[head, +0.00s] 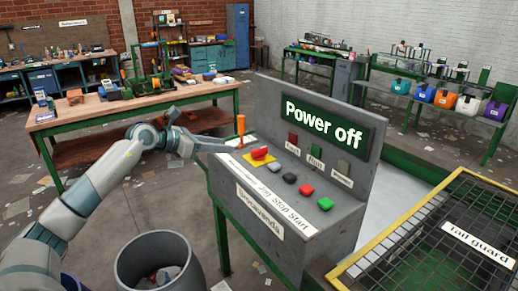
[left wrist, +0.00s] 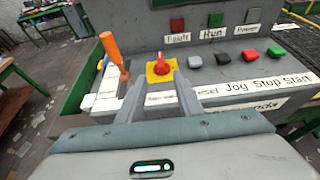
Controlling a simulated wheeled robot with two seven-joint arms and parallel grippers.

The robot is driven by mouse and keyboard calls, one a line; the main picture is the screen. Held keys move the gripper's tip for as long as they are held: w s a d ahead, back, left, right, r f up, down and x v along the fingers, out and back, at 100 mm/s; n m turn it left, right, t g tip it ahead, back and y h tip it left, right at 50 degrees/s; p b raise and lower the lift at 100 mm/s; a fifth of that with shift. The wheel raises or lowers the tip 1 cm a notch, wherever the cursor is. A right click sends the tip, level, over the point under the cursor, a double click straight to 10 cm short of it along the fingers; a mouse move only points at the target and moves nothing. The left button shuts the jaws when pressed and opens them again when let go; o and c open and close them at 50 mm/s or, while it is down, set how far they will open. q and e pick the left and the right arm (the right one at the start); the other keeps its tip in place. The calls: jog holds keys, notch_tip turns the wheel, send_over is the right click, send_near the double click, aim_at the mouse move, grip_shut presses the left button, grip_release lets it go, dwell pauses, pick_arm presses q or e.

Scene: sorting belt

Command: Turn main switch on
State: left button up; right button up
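The display (head: 323,123) above reads "Power off". My left gripper (head: 228,147) is just left of the switch in the head view. In the left wrist view its two fingers (left wrist: 160,78) are spread apart, with the knob beyond and between their tips. Nothing is between the fingers, and contact with the knob cannot be seen. My right gripper is not in view.
Black, grey, red and green buttons (head: 325,203) lie right of the switch. A bin (head: 158,262) stands below, and a yellow-edged tail guard (head: 440,240) is at the right.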

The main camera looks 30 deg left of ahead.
aim_at(258, 149)
pick_arm(q)
jog(key=p+x, duration=0.5)
jog(key=x, duration=0.9)
jog(key=shift+w+d+p, duration=0.25)
jog(key=shift+p, duration=0.15)
jog(key=shift+w+d+f, duration=0.2)
jog(key=shift+w+f, duration=0.2)
jog(key=shift+w, duration=0.15)
grip_shut()
